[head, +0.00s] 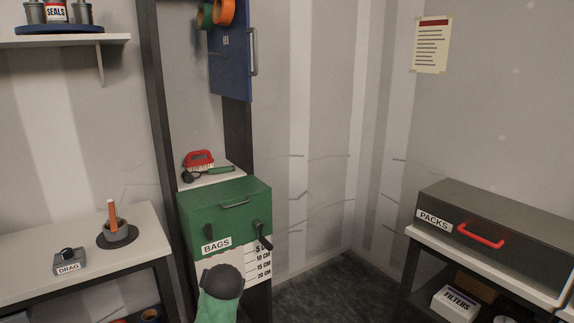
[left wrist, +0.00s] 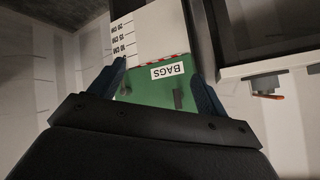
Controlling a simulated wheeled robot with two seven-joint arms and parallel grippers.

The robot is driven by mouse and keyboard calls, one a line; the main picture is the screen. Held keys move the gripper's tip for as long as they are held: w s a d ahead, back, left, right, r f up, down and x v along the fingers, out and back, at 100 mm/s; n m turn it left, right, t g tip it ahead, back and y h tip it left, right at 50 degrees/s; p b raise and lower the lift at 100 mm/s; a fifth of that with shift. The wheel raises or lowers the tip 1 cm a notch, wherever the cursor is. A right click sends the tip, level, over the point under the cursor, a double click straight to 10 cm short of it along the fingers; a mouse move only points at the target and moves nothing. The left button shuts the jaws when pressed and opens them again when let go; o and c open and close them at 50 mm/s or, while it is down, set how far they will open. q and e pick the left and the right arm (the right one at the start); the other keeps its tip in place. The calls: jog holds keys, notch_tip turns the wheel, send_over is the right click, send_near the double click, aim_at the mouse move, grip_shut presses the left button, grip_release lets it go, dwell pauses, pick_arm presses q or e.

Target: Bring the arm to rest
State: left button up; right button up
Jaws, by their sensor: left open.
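My left gripper (left wrist: 158,68) shows in the left wrist view with its two dark blue fingers spread apart and nothing between them. Beyond the fingers is the green BAGS box (left wrist: 145,93), which appears upside down there. In the head view the same green box (head: 225,212) stands at the centre left, its lid down, with a handle on top and dark latches on its front. A dark rounded part above a green one, at the bottom of the head view, looks like part of my arm and overlaps the panel below the box. My right gripper is in neither view.
A bench (head: 130,238) at left holds the DRAG block (head: 69,262) and a cup with an orange stick (head: 113,215). A blue door (head: 230,55) hangs above the box. A PACKS case (head: 500,228) sits on the right shelf. Floor (head: 335,290) between is clear.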

pick_arm(q)
jog(key=s+d+f+g+h, duration=0.1)
jog(key=s+f, duration=0.6)
jog(key=s, duration=0.8)
jog(key=s+f+g+h, duration=0.1)
jog(key=s+f+g, duration=0.3)
jog(key=s+f, duration=0.4)
jog(key=s+d+f+g+h, duration=0.1)
jog(key=s+f, duration=0.7)
jog(key=s, duration=1.4)
jog(key=shift+s+d+f+m+g+h, duration=0.25)
jog(key=shift+g+h, duration=0.35)
jog(key=shift+g, duration=0.3)
jog(key=shift+d, duration=0.1)
